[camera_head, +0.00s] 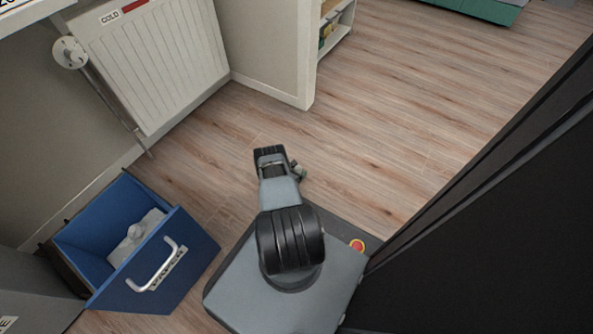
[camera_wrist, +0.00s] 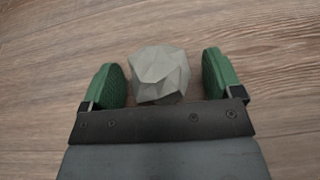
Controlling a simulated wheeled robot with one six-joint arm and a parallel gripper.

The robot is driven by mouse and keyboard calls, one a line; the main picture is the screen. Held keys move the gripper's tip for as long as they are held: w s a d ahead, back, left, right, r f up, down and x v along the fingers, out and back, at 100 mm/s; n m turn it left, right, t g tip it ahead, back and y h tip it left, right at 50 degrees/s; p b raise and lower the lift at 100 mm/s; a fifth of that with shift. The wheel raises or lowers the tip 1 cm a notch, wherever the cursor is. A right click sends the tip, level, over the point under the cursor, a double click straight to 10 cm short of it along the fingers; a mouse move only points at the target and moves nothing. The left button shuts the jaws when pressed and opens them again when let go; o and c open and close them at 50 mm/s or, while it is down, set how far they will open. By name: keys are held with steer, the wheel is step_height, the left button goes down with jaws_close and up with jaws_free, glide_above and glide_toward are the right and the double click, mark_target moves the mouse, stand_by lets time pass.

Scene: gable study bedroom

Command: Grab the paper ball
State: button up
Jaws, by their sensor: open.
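The paper ball (camera_wrist: 160,73) is a pale grey, crumpled, faceted lump in the wrist view. It lies over the wood floor, between the two green finger pads of my gripper (camera_wrist: 161,80). The fingers are open, with a small gap visible on each side of the ball. The left pad is nearer to the ball than the right one appears to be, though contact cannot be made out. In the head view the ball is hidden behind my arm, and only a bit of my gripper (camera_head: 298,171) shows beside it.
A blue open drawer bin (camera_head: 190,262) with a silver handle stands at lower left, holding pale grey items. A white radiator (camera_head: 160,62) is on the wall at upper left. A black panel (camera_head: 500,240) rises close on the right. The wood floor (camera_head: 400,100) ahead is clear.

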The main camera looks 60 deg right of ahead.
steer(key=shift+c, duration=0.3)
steer(key=c, duration=0.9)
steer(key=shift+r, duration=0.1)
